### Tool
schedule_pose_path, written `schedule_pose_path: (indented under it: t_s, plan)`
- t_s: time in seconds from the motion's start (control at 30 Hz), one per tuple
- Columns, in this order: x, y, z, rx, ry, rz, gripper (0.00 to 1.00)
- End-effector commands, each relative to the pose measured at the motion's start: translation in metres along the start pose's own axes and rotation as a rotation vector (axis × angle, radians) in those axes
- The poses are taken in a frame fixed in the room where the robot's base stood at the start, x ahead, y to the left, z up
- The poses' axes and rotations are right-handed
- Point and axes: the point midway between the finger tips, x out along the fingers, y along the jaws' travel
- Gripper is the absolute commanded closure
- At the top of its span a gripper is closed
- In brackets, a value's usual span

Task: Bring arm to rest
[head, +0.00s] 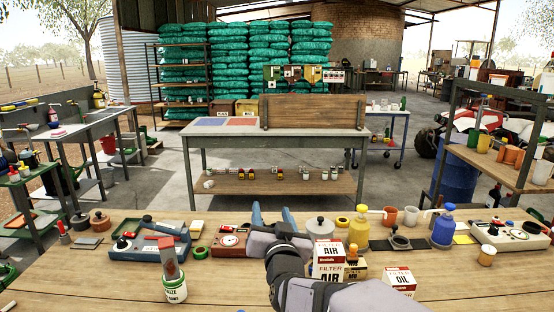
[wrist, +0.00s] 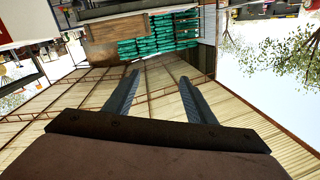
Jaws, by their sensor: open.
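My arm reaches in from the bottom of the head view over the wooden workbench (head: 90,275). My gripper (head: 271,210) is held above the bench's middle, its fingers pointing away toward the grey table behind. In the wrist view, the two blue-grey fingers of my gripper (wrist: 160,78) stand apart with nothing between them. That view looks upside down and takes in the shed roof (wrist: 60,100) and stacked green sacks (wrist: 160,35).
Near the arm on the bench are a red-and-white filter box (head: 327,254), a second box (head: 399,281), a yellow bottle (head: 359,231), a grey lidded pot (head: 319,228), a red device (head: 231,240) and a green-and-white can (head: 174,289). Bare wood shows at front left.

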Motion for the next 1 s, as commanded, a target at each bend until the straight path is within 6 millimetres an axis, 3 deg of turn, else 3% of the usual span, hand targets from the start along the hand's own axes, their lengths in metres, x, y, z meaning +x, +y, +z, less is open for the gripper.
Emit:
schedule_pose_path:
  t_s: [0.03, 0.2, 0.3, 0.4, 0.6, 0.73, 0.87, 1.0]
  plan:
    - [-0.001, 0.040, -0.017, 0.030, -0.024, 0.063, 0.49]
    - [-0.025, 0.148, -0.020, 0.162, -0.209, 0.274, 0.49]
    - [-0.052, 0.202, -0.015, 0.251, -0.300, 0.398, 0.49]
    - [-0.080, 0.241, -0.011, 0.332, -0.369, 0.505, 0.49]
    - [-0.133, 0.291, -0.005, 0.467, -0.463, 0.674, 0.49]
    - [-0.166, 0.311, 0.000, 0.537, -0.517, 0.764, 0.49]
    - [-0.198, 0.316, 0.012, 0.579, -0.601, 0.829, 0.49]
    - [-0.222, 0.301, 0.035, 0.553, -0.726, 0.832, 0.49]
